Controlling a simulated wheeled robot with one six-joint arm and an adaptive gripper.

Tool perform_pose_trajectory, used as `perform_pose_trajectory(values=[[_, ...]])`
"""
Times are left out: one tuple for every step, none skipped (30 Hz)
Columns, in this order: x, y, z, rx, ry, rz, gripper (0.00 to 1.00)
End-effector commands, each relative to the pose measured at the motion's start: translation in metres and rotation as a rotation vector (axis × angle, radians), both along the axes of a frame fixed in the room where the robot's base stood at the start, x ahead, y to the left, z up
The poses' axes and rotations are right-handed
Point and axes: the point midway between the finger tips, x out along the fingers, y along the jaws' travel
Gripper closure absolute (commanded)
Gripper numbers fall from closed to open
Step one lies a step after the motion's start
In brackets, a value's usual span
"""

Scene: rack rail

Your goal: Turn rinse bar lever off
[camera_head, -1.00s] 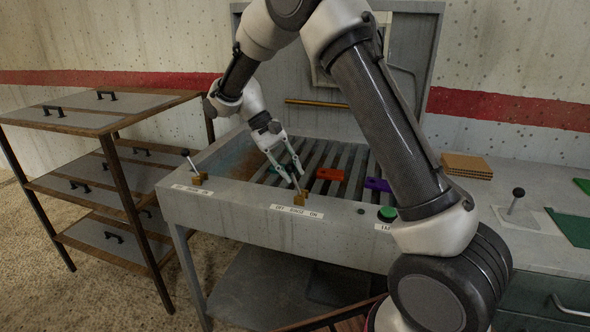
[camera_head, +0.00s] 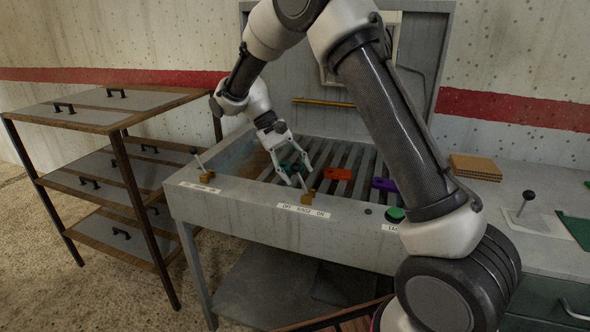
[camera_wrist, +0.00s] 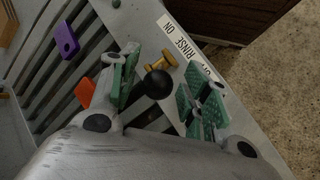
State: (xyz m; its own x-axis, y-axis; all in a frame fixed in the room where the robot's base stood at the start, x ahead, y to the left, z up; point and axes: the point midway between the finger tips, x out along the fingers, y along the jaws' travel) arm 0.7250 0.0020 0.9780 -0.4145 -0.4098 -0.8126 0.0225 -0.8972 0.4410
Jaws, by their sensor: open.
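The rinse bar lever has a brass base (camera_head: 308,198) on the front rim of the grey slatted table, above a label (camera_head: 303,211) reading "OFF RINSE ON". In the head view its stem leans up and left, towards the OFF side. In the wrist view its black ball knob (camera_wrist: 158,84) shows between my fingers, with the brass base (camera_wrist: 163,61) beyond. My gripper (camera_head: 298,177) is open around the knob, with green-padded fingers on either side. I cannot tell whether a finger touches it.
A similar lever (camera_head: 197,158) stands on the table's left corner. A red block (camera_head: 338,174) and a purple block (camera_head: 384,184) lie on the slats. A green button (camera_head: 395,214) is right of the lever. A shelf rack (camera_head: 110,131) stands left.

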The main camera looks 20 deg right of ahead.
Motion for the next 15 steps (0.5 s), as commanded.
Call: perform_pose_trajectory(values=[[0.0,0.0,0.0,0.0,0.0,0.0,0.53],[0.0,0.0,0.0,0.0,0.0,0.0,0.53],[0.0,0.0,0.001,0.0,0.0,0.0,0.53],[0.001,0.001,0.002,0.0,0.0,0.0,0.53],[0.002,0.001,0.003,0.0,0.0,0.0,0.53],[0.003,0.003,0.006,-0.001,0.0,0.0,0.53],[0.005,0.005,0.009,0.0,-0.001,0.0,0.53],[0.007,0.007,0.013,0.001,-0.002,0.001,0.53],[0.01,0.01,0.019,0.0,-0.002,0.001,0.53],[0.013,0.012,0.024,0.001,-0.003,0.0,0.53],[0.016,0.015,0.029,0.001,-0.002,0.0,0.53],[0.02,0.019,0.037,0.001,-0.003,0.0,0.53],[0.023,0.022,0.043,0.001,-0.004,0.0,0.53],[0.026,0.025,0.048,0.001,-0.003,0.0,0.53],[0.03,0.029,0.056,0.001,-0.003,0.0,0.53]])
